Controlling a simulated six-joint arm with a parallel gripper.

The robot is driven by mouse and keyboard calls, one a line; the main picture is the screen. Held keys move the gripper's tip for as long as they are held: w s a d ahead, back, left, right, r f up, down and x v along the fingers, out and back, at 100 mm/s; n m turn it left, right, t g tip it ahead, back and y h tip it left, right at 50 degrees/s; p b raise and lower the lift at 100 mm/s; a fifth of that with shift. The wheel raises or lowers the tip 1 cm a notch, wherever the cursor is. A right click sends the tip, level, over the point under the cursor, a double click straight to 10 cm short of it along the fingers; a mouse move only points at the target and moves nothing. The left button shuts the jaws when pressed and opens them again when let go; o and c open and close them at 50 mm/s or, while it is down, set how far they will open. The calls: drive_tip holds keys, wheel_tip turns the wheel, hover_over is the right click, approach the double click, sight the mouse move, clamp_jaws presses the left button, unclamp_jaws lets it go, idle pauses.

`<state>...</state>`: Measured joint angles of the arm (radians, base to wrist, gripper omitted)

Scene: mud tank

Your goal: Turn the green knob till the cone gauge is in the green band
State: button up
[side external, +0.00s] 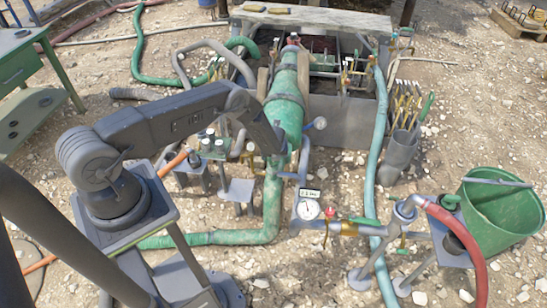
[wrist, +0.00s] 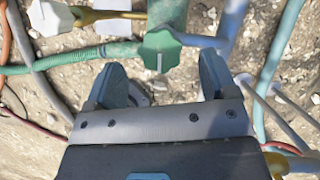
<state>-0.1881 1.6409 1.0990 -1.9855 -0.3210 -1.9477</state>
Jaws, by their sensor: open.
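The green knob (wrist: 160,50) is a lobed handwheel with a white mark line. It is near the top middle of the wrist view, beyond my gripper (wrist: 160,82). My gripper's two fingers are wide apart with nothing between them. They look apart from the knob, though the depth is hard to judge. In the side view my gripper end (side external: 277,147) reaches down beside the green cone-shaped vessel (side external: 288,88), and I cannot pick out the knob there. A round white dial (side external: 308,209) stands below a small display. A second gauge (side external: 320,123) is beside the vessel. Neither reading is legible.
Green pipe (side external: 272,205) runs below my gripper. A grey tank (side external: 343,118) stands behind. A blue-green hose (side external: 375,150), a tool holder (side external: 398,155) and a green bucket (side external: 500,215) are to the right. A green bench (side external: 30,65) is at left.

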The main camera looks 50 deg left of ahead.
drive_tip(key=shift+x, duration=1.65)
drive_tip(key=c, duration=0.9)
drive_tip(key=shift+m, duration=0.5)
drive_tip(key=m+t+h, duration=0.1)
drive_tip(key=m, duration=0.2)
drive_tip(key=shift+s+a, duration=0.1)
drive_tip(key=shift+m+h, duration=0.4)
drive_tip(key=shift+m, duration=0.7)
drive_tip(key=shift+m+t+h, duration=0.4)
drive_tip(key=shift+m, duration=0.6)
